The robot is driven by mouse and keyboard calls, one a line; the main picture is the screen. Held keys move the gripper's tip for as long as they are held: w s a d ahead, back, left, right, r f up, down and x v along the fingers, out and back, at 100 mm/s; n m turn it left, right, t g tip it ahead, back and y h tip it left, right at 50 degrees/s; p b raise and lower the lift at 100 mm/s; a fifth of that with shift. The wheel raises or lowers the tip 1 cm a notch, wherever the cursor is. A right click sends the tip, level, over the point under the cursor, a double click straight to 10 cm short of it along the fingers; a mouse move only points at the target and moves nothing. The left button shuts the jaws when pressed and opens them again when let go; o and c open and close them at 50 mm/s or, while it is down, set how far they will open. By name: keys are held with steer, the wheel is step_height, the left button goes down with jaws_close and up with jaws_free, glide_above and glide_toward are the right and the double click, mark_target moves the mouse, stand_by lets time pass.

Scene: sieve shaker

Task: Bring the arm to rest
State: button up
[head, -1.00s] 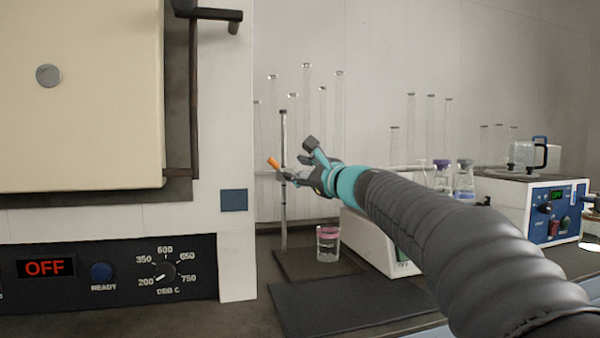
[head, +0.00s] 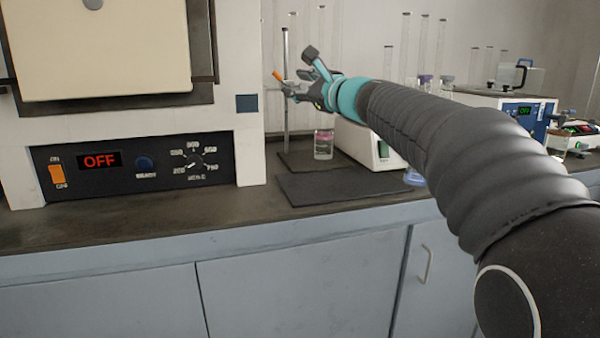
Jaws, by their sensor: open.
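My gripper (head: 297,75) is at the end of my arm, which reaches in from the lower right of the head view.
A furnace with an OFF display (head: 100,160) stands on the left. A dark mat (head: 335,187), a glass beaker (head: 324,145) and a white device (head: 362,146) are below my arm. A blue-fronted device (head: 522,112) is at right. The bench's front left (head: 120,228) is clear.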

steer(key=s+d+f+n+g+h, duration=0.3)
steer(key=s+d+f+n, duration=0.2)
steer(key=s+f, duration=0.7)
steer(key=s+d+f+n+g+h, duration=0.3)
steer(key=s+f+n, duration=0.5)
steer(key=s+f, duration=0.5)
steer(key=s+d+f+n+g+h, duration=0.3)
steer(key=s+d+f+n+h, duration=0.2)
steer(key=s+f, duration=0.7)
steer(key=s+d+n, duration=0.1)
steer(key=s+d, duration=0.1)
steer(key=s, duration=0.1)
steer(key=shift+d+f+n+g, duration=0.25)
steer(key=shift+d+n+g, duration=0.05)
steer(key=shift+d+n, duration=0.1)
